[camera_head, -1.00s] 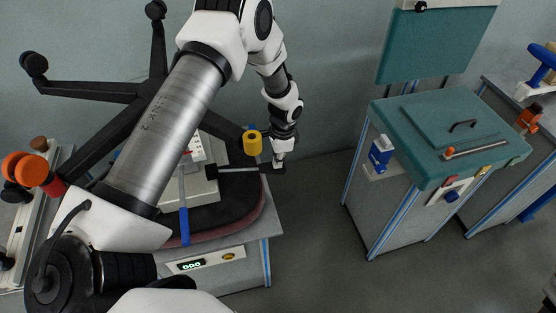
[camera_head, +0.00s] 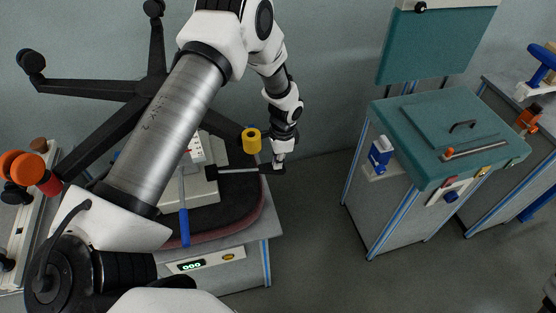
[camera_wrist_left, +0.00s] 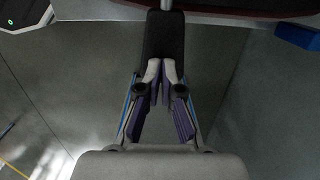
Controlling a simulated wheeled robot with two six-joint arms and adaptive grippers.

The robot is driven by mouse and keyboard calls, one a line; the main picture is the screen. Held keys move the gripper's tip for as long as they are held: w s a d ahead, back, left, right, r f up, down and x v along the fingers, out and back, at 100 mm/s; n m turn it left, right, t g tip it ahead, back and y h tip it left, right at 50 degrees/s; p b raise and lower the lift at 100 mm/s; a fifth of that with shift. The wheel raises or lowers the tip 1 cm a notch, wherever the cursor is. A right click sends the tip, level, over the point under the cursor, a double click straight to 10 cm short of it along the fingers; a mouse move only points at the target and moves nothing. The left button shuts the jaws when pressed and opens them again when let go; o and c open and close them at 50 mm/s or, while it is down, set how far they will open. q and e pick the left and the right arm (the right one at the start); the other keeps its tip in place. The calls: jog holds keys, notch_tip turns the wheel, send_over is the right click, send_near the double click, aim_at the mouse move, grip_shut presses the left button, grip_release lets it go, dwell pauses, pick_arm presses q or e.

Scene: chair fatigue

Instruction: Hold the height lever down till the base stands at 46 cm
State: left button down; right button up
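An office chair lies upside down on a bench, its black star base (camera_head: 92,90) in the air. Its casters are black, orange and yellow (camera_head: 251,140). The height lever (camera_head: 240,170), a metal rod with a black paddle, sticks out to the right under the yellow caster. My left gripper (camera_head: 279,164) is at the paddle's outer end. In the left wrist view, my left gripper (camera_wrist_left: 161,75) has its tips nearly together, against the black paddle (camera_wrist_left: 163,35), which is wider than their gap. My right gripper is not in view.
The bench front (camera_head: 225,257) has a green display, too small to read. A teal-topped cabinet (camera_head: 430,130) with tools stands at right. Open floor (camera_head: 318,240) lies between bench and cabinet.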

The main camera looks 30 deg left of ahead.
pick_arm(q)
jog(key=r+p, duration=0.1)
jog(key=r, duration=0.1)
jog(key=r+p, duration=0.1)
jog(key=p, duration=0.1)
jog(key=shift+w+d+r, duration=0.15)
jog(key=shift+w+r, duration=0.05)
jog(key=shift+r, duration=0.2)
notch_tip(320, 180, up, 10)
jog(key=w+d+b, duration=0.1)
jog(key=w, duration=0.1)
jog(key=shift+w+d+f, duration=0.15)
jog(key=shift+d+f, duration=0.05)
jog(key=shift+d, duration=0.2)
jog(key=shift+s+a+r+b, duration=1.5)
jog(key=shift+r+b, duration=0.4)
jog(key=shift+r, duration=0.3)
jog(key=shift+t+h, duration=0.4)
notch_tip(320, 180, down, 13)
jog(key=shift+f, duration=0.1)
